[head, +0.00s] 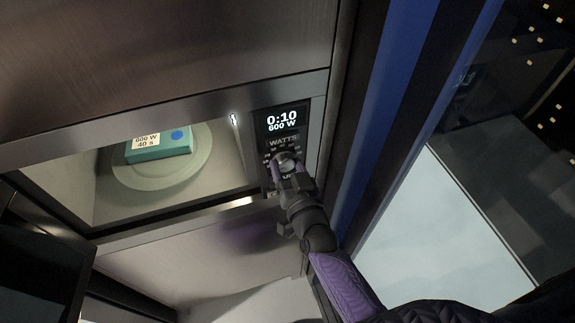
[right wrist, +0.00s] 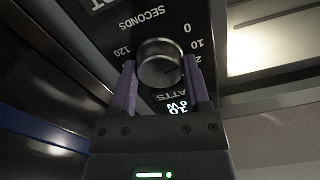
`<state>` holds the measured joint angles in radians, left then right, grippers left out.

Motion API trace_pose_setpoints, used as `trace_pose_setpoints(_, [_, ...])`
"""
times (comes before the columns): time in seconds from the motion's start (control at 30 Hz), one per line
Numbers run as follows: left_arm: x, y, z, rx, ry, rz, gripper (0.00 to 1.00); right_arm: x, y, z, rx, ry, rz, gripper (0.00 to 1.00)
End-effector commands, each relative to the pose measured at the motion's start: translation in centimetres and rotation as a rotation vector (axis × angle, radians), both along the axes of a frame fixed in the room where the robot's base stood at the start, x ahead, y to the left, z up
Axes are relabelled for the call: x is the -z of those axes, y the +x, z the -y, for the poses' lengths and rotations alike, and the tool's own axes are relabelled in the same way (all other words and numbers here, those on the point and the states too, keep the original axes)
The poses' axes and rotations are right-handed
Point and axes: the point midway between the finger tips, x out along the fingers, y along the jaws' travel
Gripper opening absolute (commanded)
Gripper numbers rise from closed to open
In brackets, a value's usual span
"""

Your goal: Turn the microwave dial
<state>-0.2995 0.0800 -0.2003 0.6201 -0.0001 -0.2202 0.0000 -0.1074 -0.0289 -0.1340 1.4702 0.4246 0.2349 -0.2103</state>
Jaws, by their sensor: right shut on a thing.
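The microwave (head: 220,113) is built into a cabinet, and its open front shows a lit cavity at left. Its control panel carries a display (head: 283,120) reading 0:10 and 600 W. The round metal dial (head: 286,160) sits below the display; in the right wrist view the dial (right wrist: 160,65) has a scale marked SECONDS around it. My right gripper (head: 287,168) is at the panel with its purple fingers on either side of the dial, shut on it; the fingers also show in the right wrist view (right wrist: 165,88). My left gripper is in neither view.
Inside the microwave a teal box (head: 160,150) labelled 600 W, 40 s lies on a round plate (head: 196,170). A dark open door (head: 40,270) hangs at lower left. A blue vertical strip (head: 385,80) and a dark window stand to the right.

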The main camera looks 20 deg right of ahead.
Motion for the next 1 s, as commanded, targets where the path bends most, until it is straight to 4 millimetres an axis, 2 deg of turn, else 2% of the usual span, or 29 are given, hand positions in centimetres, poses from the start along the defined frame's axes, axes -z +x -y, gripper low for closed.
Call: trace_pose_setpoints(1.0, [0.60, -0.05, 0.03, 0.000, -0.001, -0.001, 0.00, 0.20, -0.02, 0.04, -0.001, 0.964, -0.035, 0.02])
